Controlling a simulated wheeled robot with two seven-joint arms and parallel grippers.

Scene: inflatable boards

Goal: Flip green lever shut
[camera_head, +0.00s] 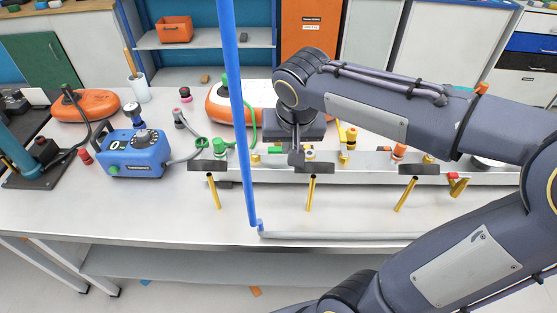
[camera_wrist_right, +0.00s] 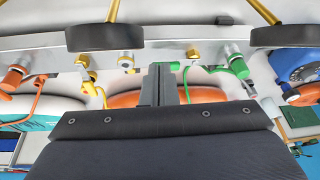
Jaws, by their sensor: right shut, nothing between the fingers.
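The green lever (camera_head: 275,150) sits on a brass valve (camera_head: 255,158) on the metal rail, in the middle of the head view. In the right wrist view the green lever (camera_wrist_right: 174,66) shows as a small green end close beside my fingertips; I cannot tell whether they touch it. My right gripper (camera_head: 297,160) points down at the rail, just right of the lever in the head view. Its fingers (camera_wrist_right: 160,70) are shut and empty. The brass valve also shows in the wrist view (camera_wrist_right: 193,52). My left gripper is not in view.
A blue upright pole (camera_head: 238,110) stands in front of the rail, left of the lever. Green (camera_head: 220,142), yellow (camera_head: 351,135) and orange (camera_head: 400,151) fittings line the rail. A red lever (camera_head: 457,186) is at the right. A blue pump (camera_head: 135,153) stands left; the bench front is clear.

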